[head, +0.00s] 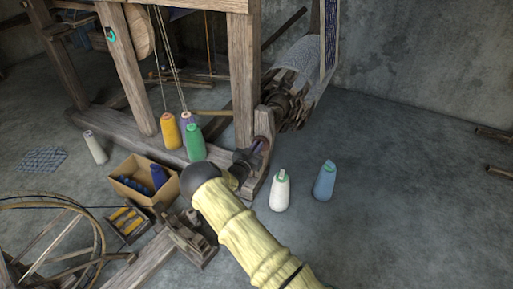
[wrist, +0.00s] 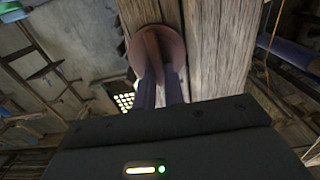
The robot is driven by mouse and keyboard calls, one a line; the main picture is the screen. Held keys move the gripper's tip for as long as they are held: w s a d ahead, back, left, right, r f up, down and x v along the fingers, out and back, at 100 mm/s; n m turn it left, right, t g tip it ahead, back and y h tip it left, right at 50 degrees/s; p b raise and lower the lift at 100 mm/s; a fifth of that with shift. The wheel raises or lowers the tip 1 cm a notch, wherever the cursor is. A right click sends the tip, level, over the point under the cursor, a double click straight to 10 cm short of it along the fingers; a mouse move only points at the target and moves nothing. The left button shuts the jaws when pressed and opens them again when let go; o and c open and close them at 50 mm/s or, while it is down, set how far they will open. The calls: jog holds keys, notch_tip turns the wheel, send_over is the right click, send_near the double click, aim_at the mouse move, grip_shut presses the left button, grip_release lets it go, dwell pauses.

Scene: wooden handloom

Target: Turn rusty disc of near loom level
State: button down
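The rusty disc (wrist: 137,42) is a round, reddish-brown plate on a wooden post of the near loom (wrist: 220,60), with a raised bar across it. It shows at the top middle of the wrist view. My gripper (wrist: 159,78) faces it, its two dark fingers close together on either side of the bar, seemingly closed on it. The fingertips hide part of the disc's lower edge. In the head view my gripper (head: 258,150) is at the short front post of the near loom (head: 241,80); the disc is hard to make out there.
Yellow, purple and green cones (head: 195,145) stand left, near a cardboard box (head: 171,191). A spinning wheel (head: 98,240) is at lower left.

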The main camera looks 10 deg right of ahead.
jog(key=shift+m, duration=0.4)
jog(key=shift+s+d+f+m+p, duration=0.25)
jog(key=shift+m+p, duration=0.35)
jog(key=shift+m, duration=2.25)
jog(key=shift+s+d+f+m+p, duration=0.1)
jog(key=shift+d+f+m+p, duration=0.3)
jog(key=shift+m, duration=2.5)
jog(key=shift+s+f+m+p, duration=0.2)
jog(key=shift+m+p, duration=0.55)
jog(key=shift+m, duration=2.1)
jog(key=c, duration=1.5)
grip_release()
jog(key=shift+a, duration=0.1)
jog(key=p+v, duration=0.6)
jog(key=v, duration=1.1)
jog(key=shift+s+p, duration=0.15)
jog(key=shift+p, duration=0.25)
